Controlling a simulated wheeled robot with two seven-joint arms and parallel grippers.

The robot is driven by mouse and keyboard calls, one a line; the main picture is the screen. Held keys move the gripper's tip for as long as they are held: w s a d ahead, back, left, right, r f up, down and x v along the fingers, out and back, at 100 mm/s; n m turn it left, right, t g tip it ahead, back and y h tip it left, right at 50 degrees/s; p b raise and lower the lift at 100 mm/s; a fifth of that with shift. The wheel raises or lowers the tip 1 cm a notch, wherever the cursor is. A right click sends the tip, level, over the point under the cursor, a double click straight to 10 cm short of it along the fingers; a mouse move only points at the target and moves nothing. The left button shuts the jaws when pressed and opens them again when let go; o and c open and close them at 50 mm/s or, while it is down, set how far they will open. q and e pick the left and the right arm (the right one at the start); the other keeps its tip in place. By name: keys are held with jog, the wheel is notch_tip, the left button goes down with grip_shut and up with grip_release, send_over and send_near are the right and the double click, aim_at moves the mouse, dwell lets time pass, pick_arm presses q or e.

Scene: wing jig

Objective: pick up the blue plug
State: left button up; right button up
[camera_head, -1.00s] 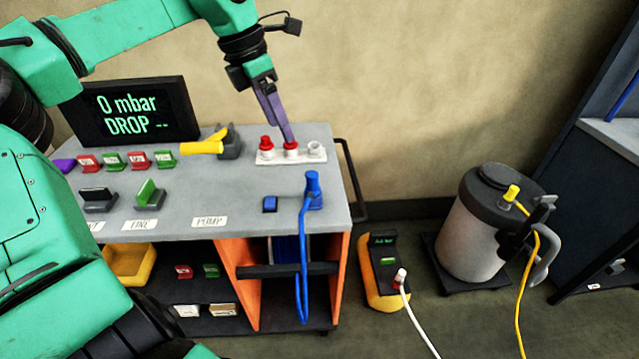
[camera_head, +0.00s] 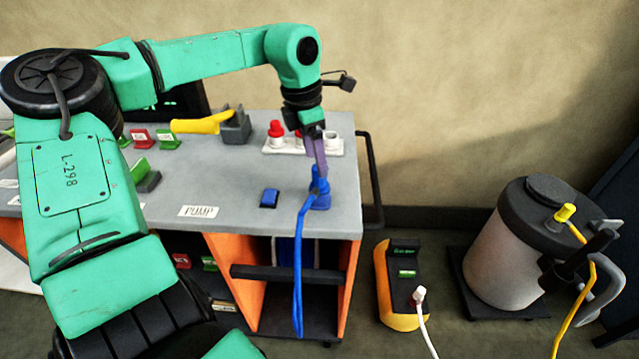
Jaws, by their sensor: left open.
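The blue plug (camera_head: 320,186) stands upright in a blue base near the right front corner of the grey cart top (camera_head: 240,170). Its blue cable (camera_head: 299,262) hangs over the front edge. My left gripper (camera_head: 319,168) reaches down from above, and its purple fingers are right at the plug's top. The jaws are open. I cannot tell whether the fingers touch the plug or stand just behind it. My right gripper is not in view.
A white strip with red and white caps (camera_head: 332,145) lies behind the gripper. A yellow-handled tool (camera_head: 205,126) and a small blue block (camera_head: 269,198) are also on the cart. A yellow device (camera_head: 398,285) and a grey canister (camera_head: 515,250) stand on the floor at right.

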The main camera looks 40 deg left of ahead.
pick_arm(q)
jog(key=f, duration=0.2)
jog(key=w+f+p, duration=0.1)
jog(key=f, duration=0.1)
jog(key=shift+d+f, duration=0.15)
jog(key=shift+d, duration=0.05)
jog(key=shift+f, duration=0.25)
jog(key=shift+r, duration=0.1)
grip_shut()
jog(key=shift+r, duration=0.1)
jog(key=shift+w+r, duration=0.1)
jog(key=shift+r, duration=0.2)
notch_tip(320, 180, up, 22)
jog(key=p, duration=0.3)
jog(key=shift+p, duration=0.4)
jog(key=shift+r, duration=0.1)
